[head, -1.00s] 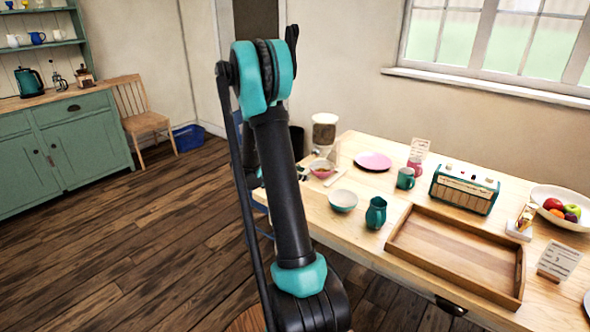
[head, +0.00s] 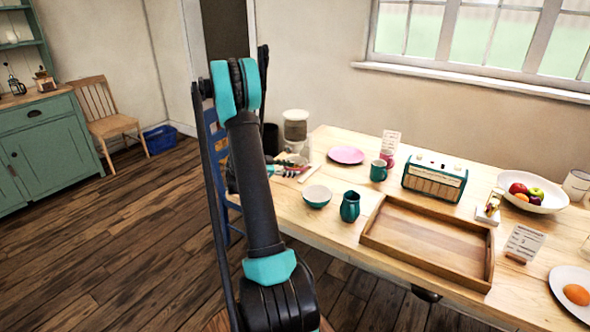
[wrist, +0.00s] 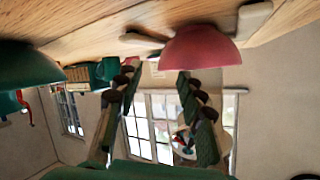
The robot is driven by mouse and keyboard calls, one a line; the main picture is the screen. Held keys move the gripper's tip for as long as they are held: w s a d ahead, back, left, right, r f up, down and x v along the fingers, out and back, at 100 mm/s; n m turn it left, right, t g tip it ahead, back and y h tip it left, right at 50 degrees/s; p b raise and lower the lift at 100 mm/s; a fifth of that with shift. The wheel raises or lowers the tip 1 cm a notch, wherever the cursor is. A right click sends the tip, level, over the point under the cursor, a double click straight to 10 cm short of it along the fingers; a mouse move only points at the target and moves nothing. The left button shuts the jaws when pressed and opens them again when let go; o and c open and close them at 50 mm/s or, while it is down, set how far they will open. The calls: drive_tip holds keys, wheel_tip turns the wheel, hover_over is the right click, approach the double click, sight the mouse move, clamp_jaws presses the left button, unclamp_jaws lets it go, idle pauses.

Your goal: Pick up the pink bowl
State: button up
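The pink bowl (wrist: 203,46) shows large in the wrist view, which is upside down, with its rim close to my right-hand finger. I cannot tell whether they touch. My gripper (wrist: 158,78) is open, its two dark padded fingers apart with nothing held between them. In the head view my gripper (head: 284,170) is low over the far left part of the table, at the pink bowl's place, and hides most of the bowl.
A teal-and-white bowl (head: 317,197) and a teal jug (head: 350,207) stand nearer on the table (head: 318,238). A pink plate (head: 346,155), teal mug (head: 378,171), coffee grinder (head: 295,128) and radio (head: 435,178) stand around. A wooden tray (head: 375,246) lies to the right.

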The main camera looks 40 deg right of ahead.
drive_tip(key=shift+x, duration=2.8)
drive_tip(key=shift+w+d+r, duration=0.1)
drive_tip(key=shift+r, duration=0.1)
clamp_jaws()
